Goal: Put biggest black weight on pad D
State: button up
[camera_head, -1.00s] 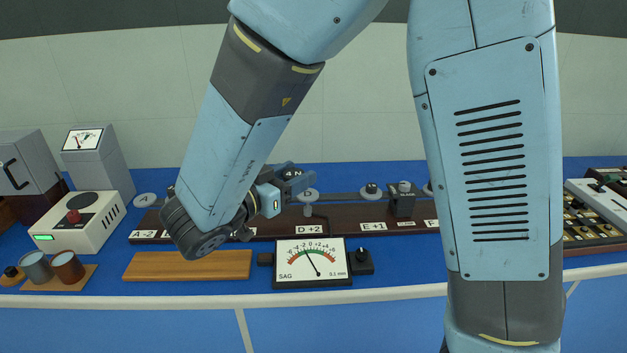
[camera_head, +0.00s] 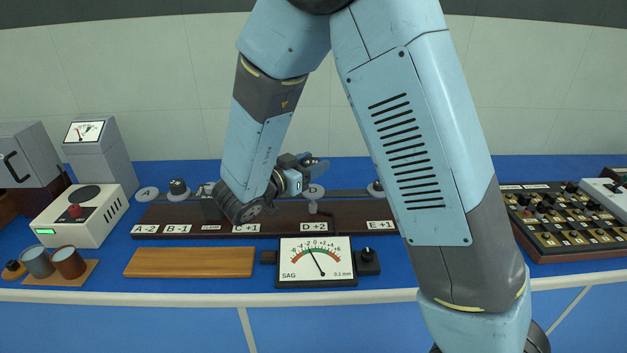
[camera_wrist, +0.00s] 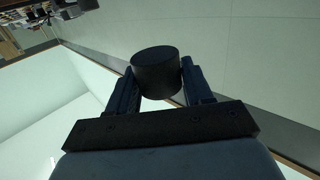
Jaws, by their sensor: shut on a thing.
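My gripper (camera_wrist: 157,85) is shut on a black cylindrical weight (camera_wrist: 156,70) in the wrist view, its fingers on either side. In the head view my gripper (camera_head: 312,164) is just above and behind pad D (camera_head: 314,190), a grey disc on a short post marked D. No weight shows on pad D. I cannot make out the held weight clearly in the head view. Another black weight (camera_head: 178,186) stands on the pad above label B, and a further black weight (camera_head: 375,188) is partly hidden by my arm near label E.
A dark brown beam (camera_head: 280,214) carries the labels. A SAG gauge (camera_head: 316,262) stands in front of it, beside a wooden block (camera_head: 188,262). A white instrument (camera_head: 80,213) is at left, a switch panel (camera_head: 560,225) at right. My arm covers part of the beam.

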aim_at(314, 189)
jog(key=shift+w+d+f, duration=0.25)
jog(key=shift+w+f, duration=0.45)
jog(key=shift+f, duration=0.25)
jog(key=shift+w+d+f, duration=0.2)
jog(key=shift+w+f, duration=0.5)
jog(key=shift+f, duration=1.5)
jog(key=shift+f, duration=0.1)
jog(key=o, duration=1.4)
jog(key=shift+c, duration=0.2)
